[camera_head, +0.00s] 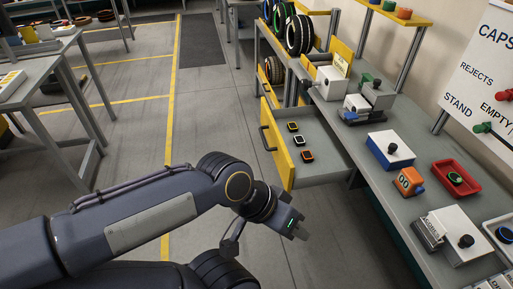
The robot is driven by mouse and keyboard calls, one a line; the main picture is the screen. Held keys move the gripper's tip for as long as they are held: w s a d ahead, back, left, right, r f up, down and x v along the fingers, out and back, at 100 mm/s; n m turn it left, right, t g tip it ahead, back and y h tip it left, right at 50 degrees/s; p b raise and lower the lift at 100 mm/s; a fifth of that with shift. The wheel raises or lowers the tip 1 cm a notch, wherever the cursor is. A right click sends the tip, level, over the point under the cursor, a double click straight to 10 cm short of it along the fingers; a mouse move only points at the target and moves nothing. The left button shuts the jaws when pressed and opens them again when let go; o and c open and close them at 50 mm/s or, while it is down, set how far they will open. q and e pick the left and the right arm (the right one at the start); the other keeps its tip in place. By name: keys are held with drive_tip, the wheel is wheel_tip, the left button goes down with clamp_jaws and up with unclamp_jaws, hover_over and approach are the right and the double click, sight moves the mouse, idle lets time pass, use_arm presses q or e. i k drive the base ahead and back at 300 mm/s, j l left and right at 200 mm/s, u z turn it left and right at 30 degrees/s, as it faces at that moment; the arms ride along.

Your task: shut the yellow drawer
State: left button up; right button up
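The yellow drawer (276,150) stands pulled out from the grey workbench at centre right. Its yellow front faces left and carries a dark handle (266,138). Three small dark pieces with coloured rims (299,140) lie on the grey drawer floor. My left gripper (300,231) is below the drawer front in the picture, apart from the handle and with nothing visible in it. It is too small and dark to show whether its fingers are open or shut. My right gripper is not in view.
The grey bench (411,205) bears a blue-and-white box (390,150), an orange block (408,181) and a red tray (457,180). Tyres (299,35) stand at the back. Another yellow panel (341,50) shows behind the drawer. Floor left of the drawer is clear.

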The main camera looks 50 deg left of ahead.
sight(332, 162)
drive_tip(key=j+u, duration=0.1)
drive_tip(key=u, duration=0.3)
drive_tip(key=i+u, duration=0.15)
drive_tip(key=u, duration=0.2)
drive_tip(key=j+u, duration=0.1)
drive_tip(key=u, duration=0.3)
drive_tip(key=i+u, duration=0.15)
drive_tip(key=u, duration=0.25)
drive_tip(key=i, duration=0.4)
drive_tip(key=i+l+z, duration=0.25)
drive_tip(key=i+z, duration=0.3)
drive_tip(key=i, duration=0.15)
